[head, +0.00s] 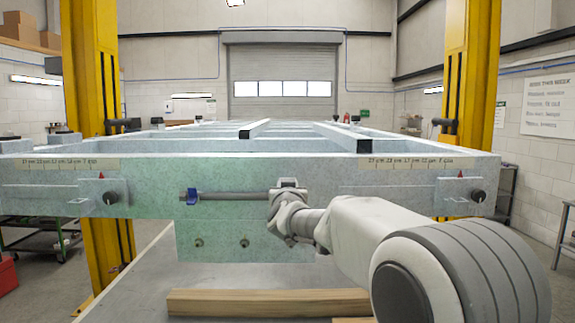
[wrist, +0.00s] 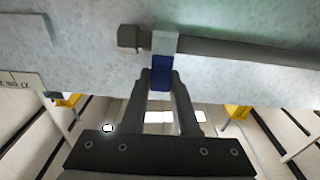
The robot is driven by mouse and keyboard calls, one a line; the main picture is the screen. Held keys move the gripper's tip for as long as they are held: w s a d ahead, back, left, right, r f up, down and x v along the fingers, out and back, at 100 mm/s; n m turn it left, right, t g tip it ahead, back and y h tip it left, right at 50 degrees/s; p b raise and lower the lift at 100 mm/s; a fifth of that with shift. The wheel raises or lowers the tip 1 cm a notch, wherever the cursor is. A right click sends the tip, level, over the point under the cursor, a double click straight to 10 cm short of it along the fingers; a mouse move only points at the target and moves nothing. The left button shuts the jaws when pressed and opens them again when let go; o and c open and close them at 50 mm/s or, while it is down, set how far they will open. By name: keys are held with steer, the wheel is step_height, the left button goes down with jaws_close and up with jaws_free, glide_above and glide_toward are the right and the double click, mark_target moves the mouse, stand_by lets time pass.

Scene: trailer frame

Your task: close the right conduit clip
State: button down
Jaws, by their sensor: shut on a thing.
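A dark grey conduit (head: 232,196) runs across the face of the pale blue frame beam. The left clip (head: 192,197), with a blue part, sits at its left end. My gripper (head: 287,200) is at the right end, in front of the right clip, and hides most of it. In the wrist view the right clip shows a pale band (wrist: 165,43) across the conduit (wrist: 240,50) and a blue part (wrist: 161,76). My gripper's fingertips (wrist: 160,80) are shut on the blue part. I cannot tell whether the clip is fully closed.
A grey end block (wrist: 130,38) caps the conduit beside the right clip. A plate with several bolts (head: 244,242) hangs below the beam. Wooden boards (head: 265,302) lie on the grey surface below. Yellow posts (head: 92,100) stand at both sides.

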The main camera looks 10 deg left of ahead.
steer(key=shift+w+a+r+g+p, duration=0.15)
steer(key=shift+g+p, duration=0.25)
steer(key=shift+p, duration=0.4)
steer(key=shift+w+d+g+p, duration=0.1)
steer(key=shift+g+p, duration=0.3)
steer(key=shift+p, duration=0.35)
steer(key=shift+g+h, duration=0.3)
steer(key=c, duration=0.7)
jaws_free()
steer(key=shift+w, duration=0.1)
steer(key=b+v, duration=0.1)
steer(key=v, duration=1.6)
steer(key=shift+s, duration=0.25)
